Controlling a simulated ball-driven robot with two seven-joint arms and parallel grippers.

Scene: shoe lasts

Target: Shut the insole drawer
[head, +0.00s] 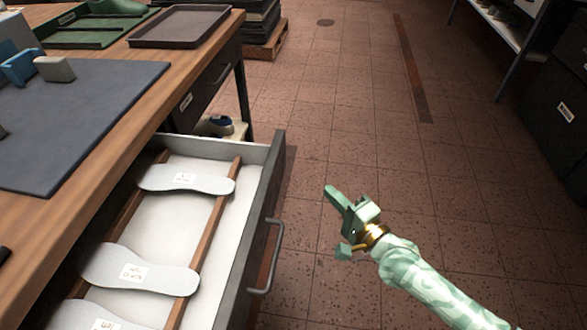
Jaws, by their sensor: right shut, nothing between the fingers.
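The insole drawer (264,192) stands pulled out from under the workbench, at the lower left of the head view. Its dark front carries a metal bar handle (274,257) facing right. My right gripper (335,220) is shut and empty. It hangs over the floor to the right of the drawer front, apart from the handle. My left gripper is not in view.
The wooden workbench (190,65) holds a dark mat (75,110), small blocks (54,69) and a brown tray (180,26). A shut drawer (208,92) is farther along it. The tiled floor (340,110) is clear; dark cabinets (560,110) stand at right.

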